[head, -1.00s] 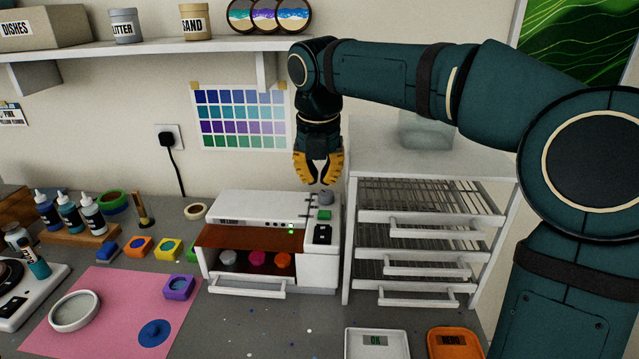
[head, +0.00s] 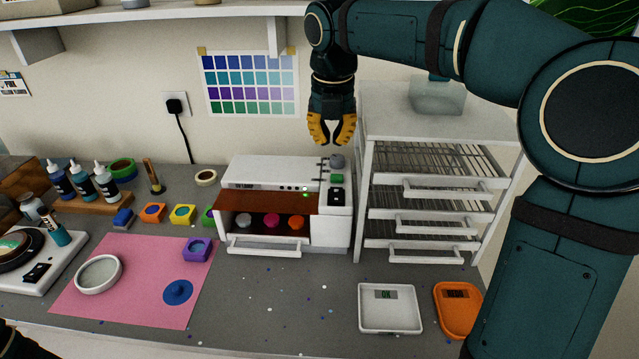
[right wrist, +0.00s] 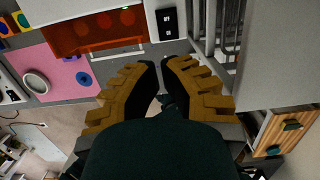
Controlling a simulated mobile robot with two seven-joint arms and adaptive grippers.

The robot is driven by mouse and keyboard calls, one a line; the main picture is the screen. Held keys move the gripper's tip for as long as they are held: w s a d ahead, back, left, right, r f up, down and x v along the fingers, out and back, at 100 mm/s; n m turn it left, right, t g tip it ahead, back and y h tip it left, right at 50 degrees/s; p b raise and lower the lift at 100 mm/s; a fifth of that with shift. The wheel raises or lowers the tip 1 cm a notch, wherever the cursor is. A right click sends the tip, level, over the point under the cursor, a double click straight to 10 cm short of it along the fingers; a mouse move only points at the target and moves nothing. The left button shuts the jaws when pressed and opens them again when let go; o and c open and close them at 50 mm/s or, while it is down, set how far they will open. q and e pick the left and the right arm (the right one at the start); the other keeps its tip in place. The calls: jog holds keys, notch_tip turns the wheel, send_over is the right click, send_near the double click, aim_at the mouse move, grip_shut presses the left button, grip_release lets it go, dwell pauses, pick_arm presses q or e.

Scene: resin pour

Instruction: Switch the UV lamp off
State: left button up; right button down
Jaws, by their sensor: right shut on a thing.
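The UV lamp (head: 270,172) is a white box with an orange-brown cover, standing at the back of the bench. A small green light (head: 306,195) glows on its front. Its right-hand panel carries a grey knob (head: 337,160), a green button (head: 337,178) and a black switch (head: 336,196). My right gripper (head: 331,143) points down just above the knob in the head view, its yellow fingertips close together. What lies between them cannot be made out. The right wrist view shows the fingers (right wrist: 162,64) and the black switch (right wrist: 167,22) beyond them.
A white drawer rack (head: 420,130) stands close to the lamp's right. Small cups (head: 271,221) sit inside the lamp, behind a white front bar (head: 268,246). Coloured moulds (head: 183,214) and a pink mat (head: 130,280) lie to the left. The bench in front is mostly clear.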

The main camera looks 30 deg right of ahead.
aim_at(331, 193)
pick_arm(q)
jog(key=shift+s+a+r, duration=0.1)
jog(key=shift+a+r, duration=0.1)
jog(key=shift+a, duration=0.25)
jog(key=shift+d, duration=0.1)
pick_arm(e)
jog(key=shift+d+f, duration=0.1)
jog(key=shift+d, duration=0.05)
jog(key=f+b, duration=0.1)
jog(key=f, duration=0.3)
jog(key=w+f+b, duration=0.1)
jog(key=f, duration=0.4)
jog(key=d+f+b, duration=0.1)
jog(key=f+b, duration=0.1)
jog(key=f, duration=0.2)
jog(key=shift+w+f, duration=0.3)
jog(key=shift+f, duration=0.1)
pick_arm(q)
notch_tip(331, 193, down, 4)
jog(key=shift+f, duration=0.1)
